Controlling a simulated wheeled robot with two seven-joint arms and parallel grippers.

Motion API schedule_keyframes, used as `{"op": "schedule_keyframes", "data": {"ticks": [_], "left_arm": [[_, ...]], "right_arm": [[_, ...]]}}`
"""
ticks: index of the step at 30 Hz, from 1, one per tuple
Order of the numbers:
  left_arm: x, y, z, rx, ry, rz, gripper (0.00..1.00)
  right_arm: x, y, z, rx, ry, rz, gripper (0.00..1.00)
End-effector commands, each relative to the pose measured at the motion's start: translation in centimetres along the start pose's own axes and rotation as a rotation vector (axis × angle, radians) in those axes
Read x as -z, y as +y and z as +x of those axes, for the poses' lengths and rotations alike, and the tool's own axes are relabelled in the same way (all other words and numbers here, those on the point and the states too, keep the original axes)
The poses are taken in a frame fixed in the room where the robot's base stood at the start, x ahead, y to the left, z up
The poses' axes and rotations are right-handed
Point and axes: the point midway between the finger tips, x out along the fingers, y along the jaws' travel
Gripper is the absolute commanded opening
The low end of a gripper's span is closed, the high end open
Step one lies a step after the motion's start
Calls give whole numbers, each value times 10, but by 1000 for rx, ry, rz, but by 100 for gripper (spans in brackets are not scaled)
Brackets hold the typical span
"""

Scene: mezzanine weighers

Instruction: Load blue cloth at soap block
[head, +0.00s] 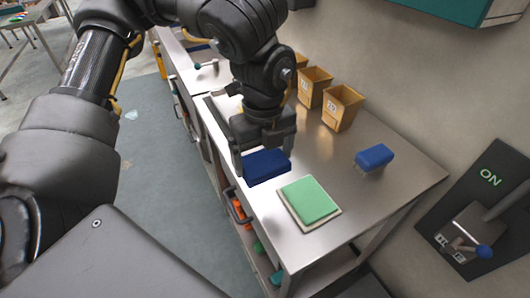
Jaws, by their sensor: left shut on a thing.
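My left gripper (265,158) is shut on a folded dark blue cloth (267,170). It holds the cloth over the front part of the steel table, with one finger on each side. A flat green block (308,199), which may be the soap block, lies on a thin cream slab (330,224) just right of and nearer than the cloth. I cannot tell exactly how high the cloth is above the table. My right gripper is not in view.
A blue brush-like item (374,157) sits on the steel table (400,185) at the right. Tan bins (343,107) stand along the wall. A wall panel marked ON with a lever (470,225) is at the far right. The table between bins and green block is clear.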

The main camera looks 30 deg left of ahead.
Motion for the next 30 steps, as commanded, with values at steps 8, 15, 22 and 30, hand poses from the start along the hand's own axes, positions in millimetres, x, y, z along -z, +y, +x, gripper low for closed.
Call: {"op": "schedule_keyframes", "data": {"ticks": [8, 15, 22, 30], "left_arm": [[0, 0, 0, 0, 0, 1, 74], [-3, -6, 0, -2, 2, -132, 72], [-16, -30, 0, -6, 7, -725, 72], [-38, -57, 0, -5, 3, -1452, 72]], "right_arm": [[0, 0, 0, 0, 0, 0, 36], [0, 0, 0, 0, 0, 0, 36], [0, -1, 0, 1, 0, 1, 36], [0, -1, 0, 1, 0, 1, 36]]}}
